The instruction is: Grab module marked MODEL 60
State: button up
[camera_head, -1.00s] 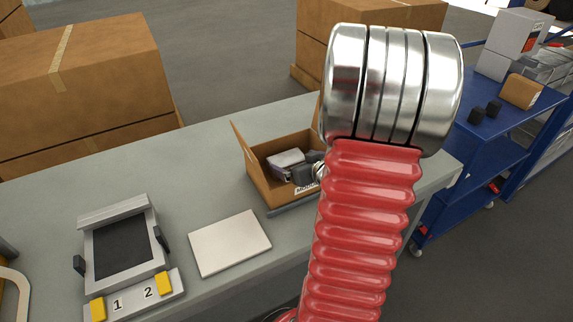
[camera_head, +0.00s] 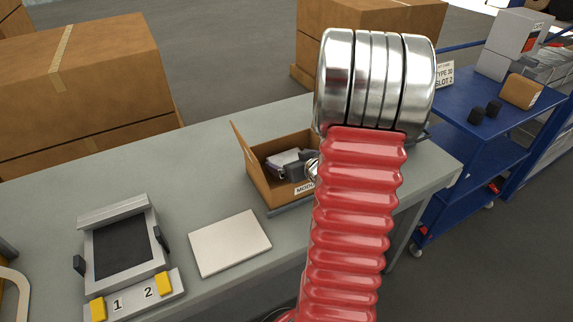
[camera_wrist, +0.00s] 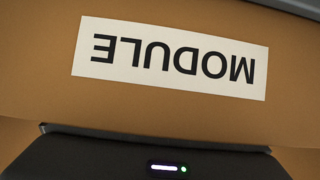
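An open cardboard box (camera_head: 262,185) with a white MODULE label sits on the grey table in the head view. A grey module (camera_head: 281,158) lies inside it; no MODEL 60 marking is readable. My gripper (camera_head: 299,164) is a dark shape at the box opening beside the module, partly hidden by my red arm. In the wrist view the label (camera_wrist: 170,58) fills the upper part, upside down on brown cardboard. A black housing with a small light crosses the bottom there. The fingertips cannot be made out, so I cannot tell open from shut or any contact.
A fixture marked 1 and 2 (camera_head: 122,252) stands left on the table, with a pale flat plate (camera_head: 229,243) between it and the box. A TYPE 30 SLOT 2 sign (camera_head: 444,75) shows near the blue cart (camera_head: 497,117). Large cartons (camera_head: 80,85) stand behind the table.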

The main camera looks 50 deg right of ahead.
jog(key=c, duration=1)
jog(key=shift+r, duration=0.1)
notch_tip(320, 180, up, 10)
dwell(0.4)
dwell(0.5)
